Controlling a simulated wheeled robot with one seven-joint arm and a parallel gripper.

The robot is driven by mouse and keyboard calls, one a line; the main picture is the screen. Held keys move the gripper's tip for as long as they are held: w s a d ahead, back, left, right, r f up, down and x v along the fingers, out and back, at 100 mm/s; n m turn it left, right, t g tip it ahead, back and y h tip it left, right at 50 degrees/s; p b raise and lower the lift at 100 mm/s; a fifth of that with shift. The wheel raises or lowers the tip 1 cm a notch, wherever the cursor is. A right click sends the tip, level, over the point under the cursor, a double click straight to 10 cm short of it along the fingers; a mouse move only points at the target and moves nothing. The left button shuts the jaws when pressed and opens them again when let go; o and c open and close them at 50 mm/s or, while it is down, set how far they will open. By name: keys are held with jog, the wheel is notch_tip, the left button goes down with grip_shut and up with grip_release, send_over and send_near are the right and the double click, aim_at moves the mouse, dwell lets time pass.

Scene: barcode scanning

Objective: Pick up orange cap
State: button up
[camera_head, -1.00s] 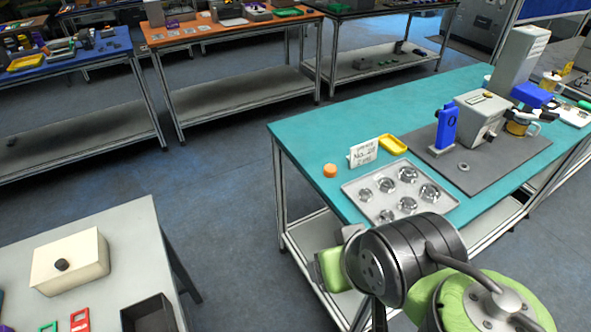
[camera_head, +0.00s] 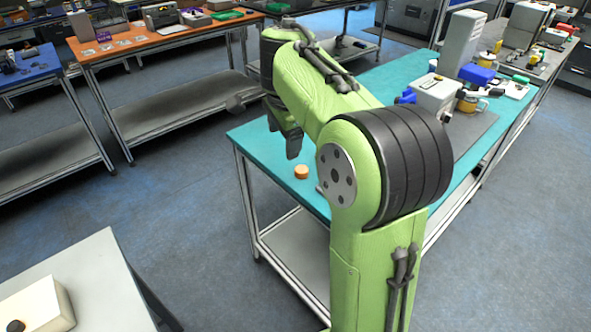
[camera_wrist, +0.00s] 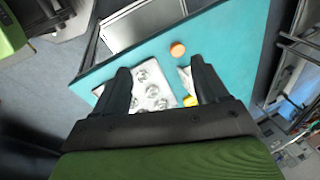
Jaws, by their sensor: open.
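The orange cap (camera_head: 301,172) sits on the teal tabletop (camera_head: 262,150), near its left corner. In the wrist view the cap (camera_wrist: 178,50) lies on the teal surface, beyond my fingertips and between their lines, a little toward the right finger. My gripper (camera_wrist: 160,80) is open and empty, above the table and apart from the cap. In the head view my gripper (camera_head: 290,150) hangs at the end of the arm, to the upper left of the cap, pointing down; its fingers show only in part.
In the wrist view a metal tray with round parts (camera_wrist: 150,85) shows between my fingers, and a yellow dish (camera_wrist: 190,101) is beside the right finger. My arm hides these in the head view. A white box machine (camera_head: 436,95) and mugs (camera_head: 470,102) stand farther right.

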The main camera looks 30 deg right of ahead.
jog(key=w+d+f+m+y, duration=0.2)
jog(key=w+d+f+m, duration=0.25)
jog(key=d+m, duration=0.35)
jog(key=m+y, duration=0.1)
jog(key=m, duration=0.3)
send_near(301, 169)
jog(key=shift+t, duration=0.4)
jog(key=b+x, duration=0.2)
jog(key=x, duration=0.1)
jog(key=b+x, duration=0.3)
jog(key=x, duration=0.2)
jog(key=shift+s+f+b, duration=0.2)
jog(key=shift+f+b, duration=0.2)
jog(key=shift+f, duration=0.1)
jog(key=shift+s+r, duration=0.1)
jog(key=shift+c, duration=0.5)
jog(key=c, duration=1)
jog(key=shift+c, duration=0.2)
